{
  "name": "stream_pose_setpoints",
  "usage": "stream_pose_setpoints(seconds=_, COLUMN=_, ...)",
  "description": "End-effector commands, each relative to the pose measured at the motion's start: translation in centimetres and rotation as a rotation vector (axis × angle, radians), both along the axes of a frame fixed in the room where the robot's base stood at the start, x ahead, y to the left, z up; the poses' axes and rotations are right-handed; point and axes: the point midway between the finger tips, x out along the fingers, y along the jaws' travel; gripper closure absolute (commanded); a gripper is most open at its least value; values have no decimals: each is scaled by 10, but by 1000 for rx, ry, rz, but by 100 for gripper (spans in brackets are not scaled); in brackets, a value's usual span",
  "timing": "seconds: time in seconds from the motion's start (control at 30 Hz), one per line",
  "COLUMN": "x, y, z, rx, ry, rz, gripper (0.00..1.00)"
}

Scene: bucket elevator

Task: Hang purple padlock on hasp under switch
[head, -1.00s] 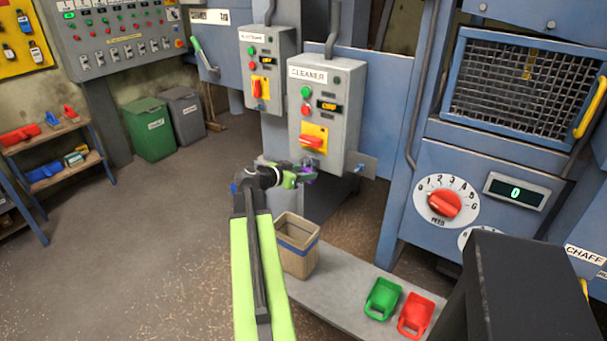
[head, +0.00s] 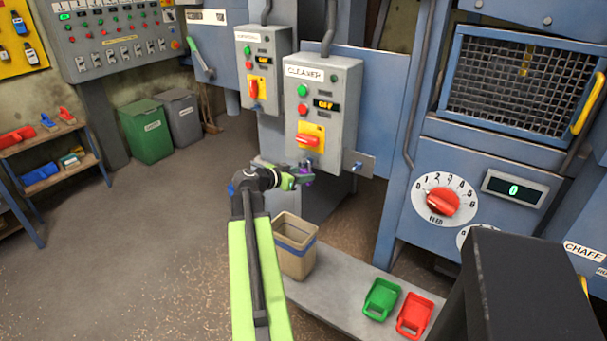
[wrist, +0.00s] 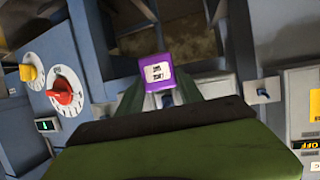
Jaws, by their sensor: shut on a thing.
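The purple padlock (wrist: 156,70), with a white label, is between my fingers in the wrist view. It is a small purple patch in the head view (head: 307,169). My gripper (head: 299,178) is shut on it, just below the CLEANER switch box (head: 322,105). The box's red switch (head: 309,141) sits on a yellow plate and its display reads OFF. I cannot make out a hasp directly under the switch; my gripper covers part of that area. A small metal plate with a blue part (head: 361,164) is at the box's lower right, apart from the padlock.
A tan bin (head: 296,246) stands below my gripper on a grey ledge (head: 335,300). Green (head: 381,299) and red (head: 415,315) scoops lie further right. A second switch box (head: 262,80) is to the left. The floor at left is clear.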

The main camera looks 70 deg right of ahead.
Motion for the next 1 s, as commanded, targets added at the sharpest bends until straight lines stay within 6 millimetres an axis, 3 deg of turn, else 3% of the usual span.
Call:
stream_pose_setpoints(seconds=0.47, x=0, y=0, z=-3, rx=0, ry=0, rz=0, gripper=100)
stream_pose_setpoints(seconds=0.5, x=0, y=0, z=-3, rx=0, ry=0, rz=0, gripper=54)
stream_pose_setpoints(seconds=0.6, x=0, y=0, z=-3, rx=0, ry=0, rz=0, gripper=41)
stream_pose_setpoints(seconds=0.7, x=0, y=0, z=-3, rx=0, ry=0, rz=1, gripper=31)
stream_pose_setpoints(seconds=1.0, x=0, y=0, z=-4, rx=0, ry=0, rz=1, gripper=31)
